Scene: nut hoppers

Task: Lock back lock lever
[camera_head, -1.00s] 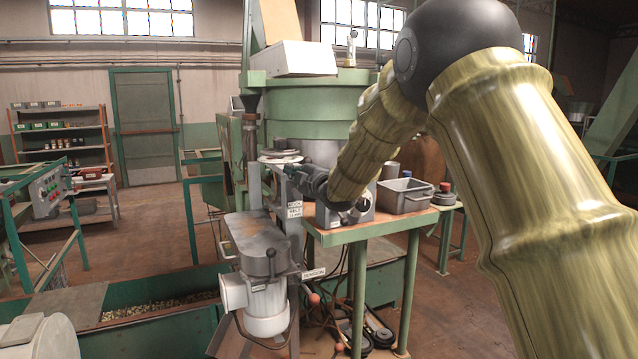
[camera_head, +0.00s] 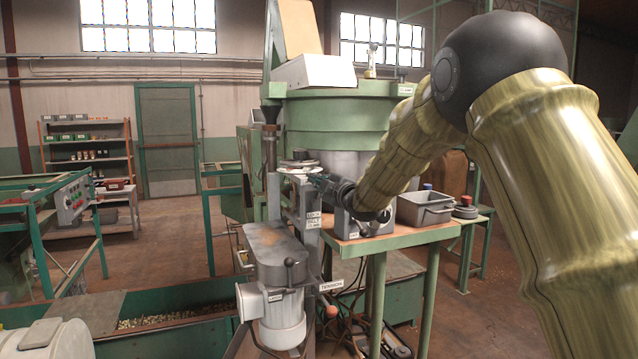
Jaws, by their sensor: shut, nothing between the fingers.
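A grey machine head with a motor (camera_head: 277,315) stands in the centre. A short lever with a black knob (camera_head: 290,262) rises from its front, and a small label (camera_head: 276,296) sits below it. An orange-red knob (camera_head: 332,311) hangs near a "TENSION" label (camera_head: 331,285). I cannot tell for sure which part is the back lock lever. My gripper (camera_head: 312,181) is shut and empty. It is above and behind the machine head, close to a pale round plate (camera_head: 300,167) on the upright post. Its fingertips are small and partly lost against the grey post; contact cannot be told.
A green hopper (camera_head: 335,115) rises behind my gripper. A green-legged table (camera_head: 395,238) with a grey bin (camera_head: 425,208) stands to the right. A trough of nuts (camera_head: 180,315) lies at lower left. Open floor shows at left, before the door.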

